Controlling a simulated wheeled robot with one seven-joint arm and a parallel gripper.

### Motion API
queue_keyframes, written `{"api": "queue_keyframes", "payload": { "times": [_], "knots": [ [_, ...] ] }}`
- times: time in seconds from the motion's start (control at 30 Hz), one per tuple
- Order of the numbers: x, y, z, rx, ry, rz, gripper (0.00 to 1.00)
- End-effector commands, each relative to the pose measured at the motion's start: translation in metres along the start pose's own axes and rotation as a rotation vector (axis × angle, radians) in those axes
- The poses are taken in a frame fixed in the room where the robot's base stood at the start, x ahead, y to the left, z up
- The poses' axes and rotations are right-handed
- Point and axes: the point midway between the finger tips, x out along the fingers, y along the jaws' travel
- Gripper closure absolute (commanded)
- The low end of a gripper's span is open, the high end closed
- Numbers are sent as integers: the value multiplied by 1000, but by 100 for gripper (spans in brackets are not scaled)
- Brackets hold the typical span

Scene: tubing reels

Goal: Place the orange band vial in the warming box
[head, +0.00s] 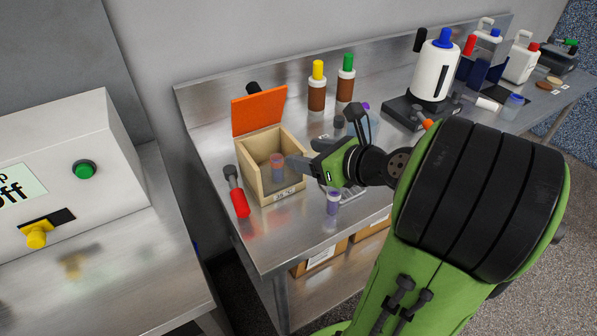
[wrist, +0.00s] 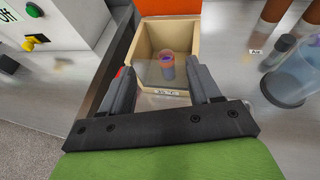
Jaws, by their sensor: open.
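The warming box (head: 285,192) is an open-topped pale wooden box with a raised orange lid (head: 260,112) and a small label on its front. A clear vial with an orange band (head: 277,166) stands upright inside it, and its bluish-purple contents show in the wrist view (wrist: 167,68). My gripper (head: 308,158) is at the box's right side in the head view. In the wrist view my gripper (wrist: 158,76) is open, its two fingers apart at the near side of the box (wrist: 190,48). The vial shows between and beyond the fingertips, with no visible contact.
A purple-banded vial (head: 333,203) stands on the bench right of the box. A red-handled tool (head: 238,197) is at its left. Brown bottles (head: 317,95) stand behind. A clear beaker (wrist: 293,82) is close on the right in the wrist view. Bench in front of the box is bare.

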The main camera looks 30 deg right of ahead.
Motion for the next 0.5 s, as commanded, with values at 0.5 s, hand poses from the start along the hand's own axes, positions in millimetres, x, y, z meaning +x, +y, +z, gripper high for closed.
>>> {"api": "queue_keyframes", "payload": {
  "times": [0.5],
  "knots": [
    [-38, 145, -47, -1804, 285, 551, 38]
  ]
}}
